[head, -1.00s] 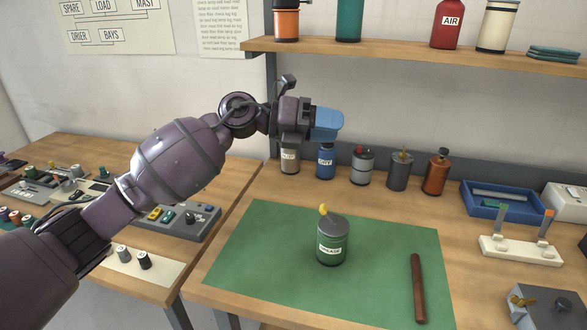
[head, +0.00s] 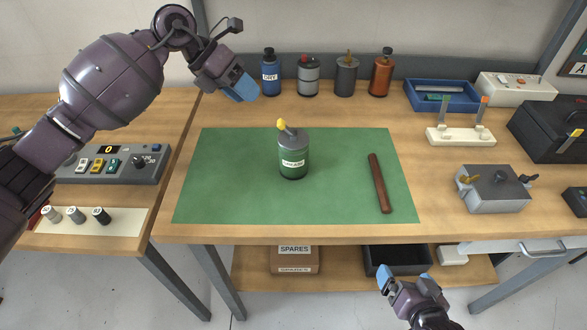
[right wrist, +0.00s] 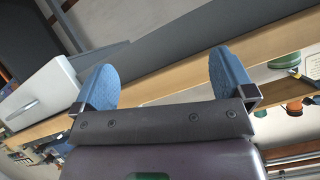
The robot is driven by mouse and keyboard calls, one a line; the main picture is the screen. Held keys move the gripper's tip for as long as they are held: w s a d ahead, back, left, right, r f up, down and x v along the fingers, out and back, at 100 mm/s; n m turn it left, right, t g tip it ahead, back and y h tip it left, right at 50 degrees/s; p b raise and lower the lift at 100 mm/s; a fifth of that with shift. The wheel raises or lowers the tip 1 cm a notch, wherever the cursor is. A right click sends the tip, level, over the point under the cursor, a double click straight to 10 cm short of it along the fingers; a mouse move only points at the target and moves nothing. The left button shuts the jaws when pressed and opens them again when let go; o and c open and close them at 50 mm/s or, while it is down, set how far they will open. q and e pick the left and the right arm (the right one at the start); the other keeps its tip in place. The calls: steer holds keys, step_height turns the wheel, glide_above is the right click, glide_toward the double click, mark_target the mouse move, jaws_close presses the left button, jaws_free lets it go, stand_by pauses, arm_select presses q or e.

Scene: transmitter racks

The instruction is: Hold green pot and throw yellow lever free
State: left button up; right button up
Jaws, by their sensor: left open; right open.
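The green pot (head: 293,160) stands upright on the green mat (head: 230,190), with a grey top and a white label that seems to read GREASE. Its yellow lever (head: 284,125) sticks up from the top, tilted to the left. My left gripper (head: 240,86) has blue fingers and is in the air above the back left of the mat, apart from the pot. My right gripper (head: 405,280) is low, in front of the table's front edge. In the right wrist view its two blue fingers (right wrist: 164,85) are spread with nothing between them.
A brown rod (head: 380,183) lies on the mat right of the pot. Several canisters, among them an orange one (head: 381,73), line the back. A grey box (head: 494,190) and a white stand with two levers (head: 460,135) are at the right.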

steer(key=w+a+r+m+t+y, duration=0.3)
steer(key=w+a+r+m+y, duration=0.1)
steer(key=a+r+m, duration=0.45)
steer(key=w+a+r+m+t+y, duration=0.3)
steer(key=w+a+r+m, duration=0.2)
steer(key=a+r+m, duration=0.35)
steer(key=m+h, duration=0.4)
steer(key=m, duration=0.9)
glide_toward(293, 152)
steer(key=shift+w+d+f, duration=0.15)
steer(key=shift+w+f, duration=0.7)
steer(key=shift+w, duration=0.35)
steer(key=shift+w+a+f+m+g+h, duration=0.3)
steer(key=shift+f+m+h, duration=0.1)
steer(key=shift+f+m, duration=0.15)
steer(key=w, duration=0.3)
steer(key=w+a, duration=0.1)
steer(key=w, duration=0.6)
steer(key=shift+w+a, duration=0.25)
steer(key=shift+c, duration=0.5)
steer(key=c, duration=1)
steer(key=shift+c, duration=0.2)
